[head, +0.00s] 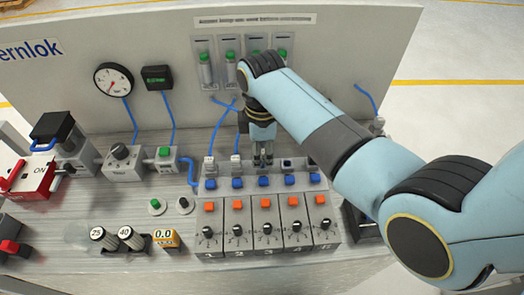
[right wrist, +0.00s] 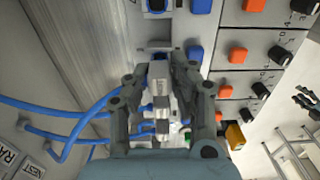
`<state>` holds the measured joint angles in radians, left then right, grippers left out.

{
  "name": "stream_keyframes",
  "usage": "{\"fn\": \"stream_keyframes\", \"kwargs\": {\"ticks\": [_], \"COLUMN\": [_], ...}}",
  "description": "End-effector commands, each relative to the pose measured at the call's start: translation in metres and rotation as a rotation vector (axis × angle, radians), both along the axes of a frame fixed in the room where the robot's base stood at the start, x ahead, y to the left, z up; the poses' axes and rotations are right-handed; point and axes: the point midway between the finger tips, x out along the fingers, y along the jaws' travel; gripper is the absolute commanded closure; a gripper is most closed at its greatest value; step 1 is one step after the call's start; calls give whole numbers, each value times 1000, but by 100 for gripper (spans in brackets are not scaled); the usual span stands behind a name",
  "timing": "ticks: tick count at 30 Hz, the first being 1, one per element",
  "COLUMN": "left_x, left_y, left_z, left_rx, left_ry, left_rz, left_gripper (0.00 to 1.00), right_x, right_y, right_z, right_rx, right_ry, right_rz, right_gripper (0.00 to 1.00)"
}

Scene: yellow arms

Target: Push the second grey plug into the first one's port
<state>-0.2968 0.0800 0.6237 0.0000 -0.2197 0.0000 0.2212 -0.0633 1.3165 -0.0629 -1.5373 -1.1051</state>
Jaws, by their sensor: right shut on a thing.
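My right gripper (head: 263,164) points down at the valve block (head: 220,190), above its third column. In the right wrist view its two fingers (right wrist: 165,85) are closed around a small grey plug (right wrist: 158,72). The held plug is mostly hidden in the head view. I cannot tell how deep its tip sits in the port. Two other grey plugs with blue hoses stand on the block to the left, one at the first column (head: 208,164) and one at the second (head: 235,160). In the right wrist view, grey plugs with blue hoses (right wrist: 148,128) show below the fingers.
Blue buttons (head: 237,183) and orange buttons (head: 238,205) line the block close to my right fingers. A panel with a gauge (head: 114,79) stands behind. Blue hoses (right wrist: 65,115) curve beside the gripper. A dark claw-like shape (right wrist: 305,103), perhaps my left gripper, is at the wrist view's right edge.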

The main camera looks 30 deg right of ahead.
Motion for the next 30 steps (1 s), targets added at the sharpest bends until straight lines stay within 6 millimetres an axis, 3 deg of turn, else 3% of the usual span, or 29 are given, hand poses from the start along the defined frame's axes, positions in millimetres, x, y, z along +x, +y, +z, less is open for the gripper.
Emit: {"fn": "stream_keyframes", "kwargs": {"ticks": [30], "left_x": [-6], "left_y": [0], "left_z": [-7], "left_rx": [-1], "left_ry": [9], "left_rz": [1], "left_gripper": [60], "right_x": [0], "right_y": [0], "right_z": [-20], "right_rx": [0], "right_ry": [0], "right_rz": [0], "right_gripper": [100]}}
